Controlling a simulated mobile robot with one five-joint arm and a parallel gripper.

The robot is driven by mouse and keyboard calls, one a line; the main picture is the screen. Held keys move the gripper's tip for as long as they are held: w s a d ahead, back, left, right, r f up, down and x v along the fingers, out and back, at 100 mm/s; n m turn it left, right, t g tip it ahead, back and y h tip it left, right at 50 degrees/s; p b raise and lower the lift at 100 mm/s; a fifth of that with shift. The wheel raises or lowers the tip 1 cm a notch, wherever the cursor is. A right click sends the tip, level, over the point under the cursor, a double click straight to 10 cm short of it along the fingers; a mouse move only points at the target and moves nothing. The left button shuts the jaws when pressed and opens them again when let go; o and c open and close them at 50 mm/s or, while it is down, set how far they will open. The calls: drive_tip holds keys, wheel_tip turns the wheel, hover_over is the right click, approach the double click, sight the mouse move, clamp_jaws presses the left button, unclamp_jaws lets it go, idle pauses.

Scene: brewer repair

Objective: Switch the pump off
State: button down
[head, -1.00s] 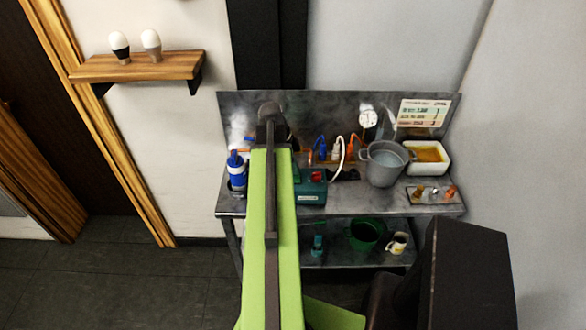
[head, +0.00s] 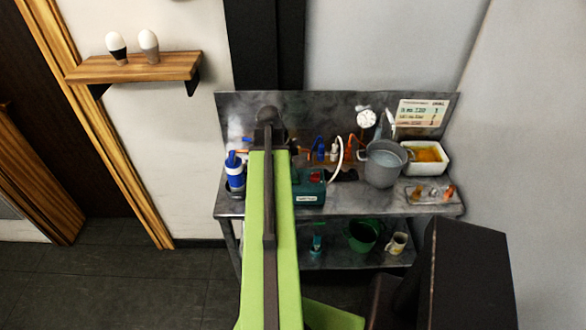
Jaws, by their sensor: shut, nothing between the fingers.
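The pump appears to be the teal-green box (head: 309,190) on the steel bench, with a red switch (head: 316,177) on top and a pale label on its front. My green arm reaches over the bench and covers the box's left part. My gripper (head: 268,118) is the dark end beyond the arm, near the back panel, to the left of and behind the red switch. It is shut and empty; its fingertips are not clearly seen. I cannot tell the switch's position.
A blue-and-white bottle (head: 235,176) stands left of my arm. Blue and orange fittings (head: 320,150) and a white hose (head: 339,155) sit behind the box. A grey pot (head: 384,168) and a white tray (head: 441,160) stand right. A green bucket (head: 362,237) is on the lower shelf.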

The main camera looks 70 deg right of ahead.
drive_tip(key=shift+s+a, duration=0.1)
drive_tip(key=shift+a, duration=0.1)
drive_tip(key=shift+r, duration=0.1)
drive_tip(key=s+p+v, duration=0.1)
drive_tip(key=p+v, duration=1.2)
drive_tip(key=shift+r+p, duration=0.3)
drive_tip(key=shift+r, duration=0.2)
drive_tip(key=shift+d, duration=0.1)
